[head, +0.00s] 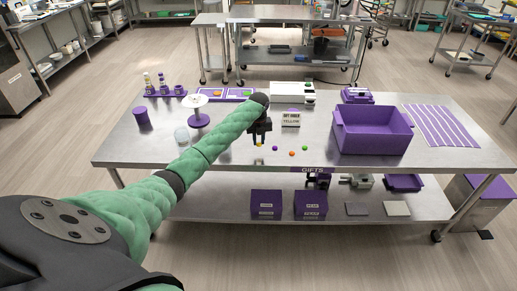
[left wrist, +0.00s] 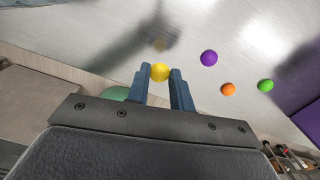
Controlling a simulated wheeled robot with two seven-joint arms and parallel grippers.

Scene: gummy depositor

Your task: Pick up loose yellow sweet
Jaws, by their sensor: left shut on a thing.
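My left gripper (head: 259,141) reaches down over the middle of the steel table, near its front edge. In the left wrist view its two fingertips (left wrist: 158,75) are closed on the round yellow sweet (left wrist: 160,72). The yellow sweet (head: 259,147) shows small under the fingers in the head view. My right gripper is in neither view.
A purple bin (head: 373,131) stands right of the sweets. A small order card reading yellow (head: 290,119) stands behind them. A white-topped purple stand (head: 197,108) and purple cup (head: 142,118) are at left. Purple boxes (head: 266,204) sit on the lower shelf.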

